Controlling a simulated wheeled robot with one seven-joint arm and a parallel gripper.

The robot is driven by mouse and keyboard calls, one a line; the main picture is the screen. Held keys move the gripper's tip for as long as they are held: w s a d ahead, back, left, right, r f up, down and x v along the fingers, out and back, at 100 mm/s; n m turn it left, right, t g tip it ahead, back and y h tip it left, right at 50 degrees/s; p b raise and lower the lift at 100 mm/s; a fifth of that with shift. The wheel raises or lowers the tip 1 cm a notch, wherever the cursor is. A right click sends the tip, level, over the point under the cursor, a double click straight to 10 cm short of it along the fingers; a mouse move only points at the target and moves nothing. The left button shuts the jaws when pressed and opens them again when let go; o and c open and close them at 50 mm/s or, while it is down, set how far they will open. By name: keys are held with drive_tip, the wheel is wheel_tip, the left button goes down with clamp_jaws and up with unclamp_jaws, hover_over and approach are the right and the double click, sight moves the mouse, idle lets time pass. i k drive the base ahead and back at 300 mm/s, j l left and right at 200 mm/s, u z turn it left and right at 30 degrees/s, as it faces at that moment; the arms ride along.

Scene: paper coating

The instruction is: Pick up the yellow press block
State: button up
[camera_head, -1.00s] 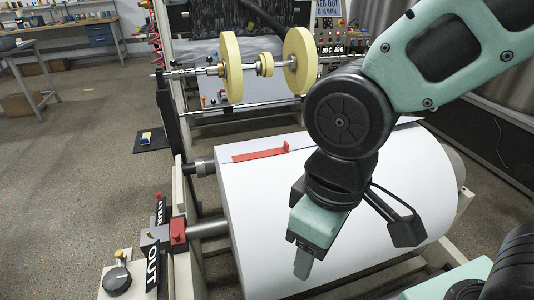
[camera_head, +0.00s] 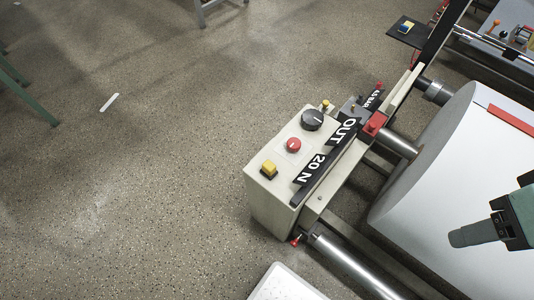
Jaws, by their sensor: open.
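A small block with a yellow top and blue side (camera_head: 405,27) lies on a dark pad (camera_head: 398,38) near the top right, beyond the machine frame. It looks like the press block. My gripper (camera_head: 458,238) reaches in from the right edge, in front of the large white paper roll (camera_head: 425,215). It is open and holds nothing that I can see. It is well apart from the yellow block. Most of my arm is out of view.
The control box carries a black dial (camera_head: 312,119) and a red knob (camera_head: 293,145). A red bar (camera_head: 512,117) lies on the roll. A metal shaft (camera_head: 350,265) runs low beside the frame. The speckled floor (camera_head: 150,180) at left is largely open.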

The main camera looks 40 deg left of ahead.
sight(269, 169)
drive_tip(key=k+j+u, duration=0.1)
drive_tip(key=j+u, duration=0.8)
